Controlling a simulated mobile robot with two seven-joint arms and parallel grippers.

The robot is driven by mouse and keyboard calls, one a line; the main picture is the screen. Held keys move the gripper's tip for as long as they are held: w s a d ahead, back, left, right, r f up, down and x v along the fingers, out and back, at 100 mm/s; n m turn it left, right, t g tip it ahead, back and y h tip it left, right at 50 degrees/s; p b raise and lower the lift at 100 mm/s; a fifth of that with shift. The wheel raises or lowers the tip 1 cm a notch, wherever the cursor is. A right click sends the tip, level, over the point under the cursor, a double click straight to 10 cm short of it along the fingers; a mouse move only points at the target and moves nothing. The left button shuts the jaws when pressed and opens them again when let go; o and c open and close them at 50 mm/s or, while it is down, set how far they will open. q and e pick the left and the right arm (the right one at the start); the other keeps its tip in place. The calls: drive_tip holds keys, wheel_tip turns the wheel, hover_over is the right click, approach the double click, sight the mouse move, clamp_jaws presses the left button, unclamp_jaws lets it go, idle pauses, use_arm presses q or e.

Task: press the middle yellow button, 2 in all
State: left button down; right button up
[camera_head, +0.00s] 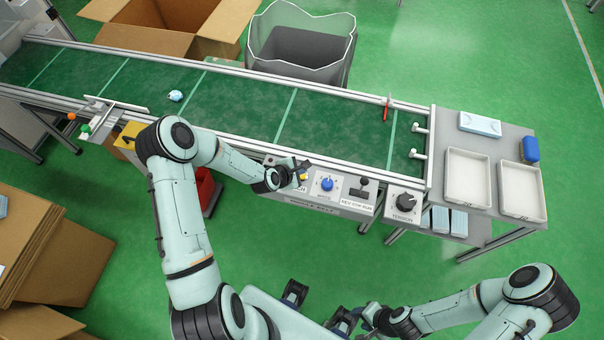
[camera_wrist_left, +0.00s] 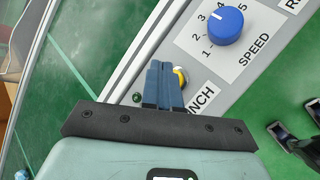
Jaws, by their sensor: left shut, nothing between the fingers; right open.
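The yellow button (camera_head: 304,177) sits on the grey control panel below the belt, left of the blue speed knob (camera_head: 327,184). My left gripper (camera_head: 301,166) is shut and empty, its fingertips right at the button. In the left wrist view its blue fingers (camera_wrist_left: 163,84) partly cover the yellow button (camera_wrist_left: 180,76), which shows at their right side beside the "NCH" lettering. I cannot tell whether they touch it or whether it is pushed in. My right gripper (camera_head: 353,318) is open, low at the bottom of the head view, away from the panel.
The green conveyor belt (camera_head: 240,103) carries a small light-blue item (camera_head: 176,95). A black selector (camera_head: 364,187) and a tension knob (camera_head: 405,202) lie right of the speed knob. Two white trays (camera_head: 467,178) stand on the right-hand table. Cardboard boxes (camera_head: 60,245) stand at left.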

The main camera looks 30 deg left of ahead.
sight(302, 179)
use_arm(q)
drive_tip(key=shift+r+p, duration=0.75)
drive_tip(key=shift+r, duration=1.1)
use_arm(e)
drive_tip(key=shift+w+r, duration=0.35)
drive_tip(key=shift+r, duration=0.2)
drive_tip(key=shift+w+r, duration=0.3)
drive_tip(key=shift+r, duration=0.25)
use_arm(q)
drive_tip(key=shift+f, duration=0.1)
drive_tip(key=b, duration=0.4)
drive_tip(key=shift+d+f+m, duration=0.15)
drive_tip(key=shift+d+m, duration=0.15)
drive_tip(key=shift+d, duration=0.05)
drive_tip(key=r+b, duration=0.2)
drive_tip(key=b, duration=0.1)
drive_tip(key=r+b, duration=0.2)
drive_tip(key=shift+a+r, duration=0.1)
drive_tip(key=shift+a, duration=0.25)
use_arm(e)
wheel_tip(302, 179, down, 9)
drive_tip(key=s, duration=0.2)
drive_tip(key=shift+s+f, duration=0.15)
drive_tip(key=shift+s, duration=0.2)
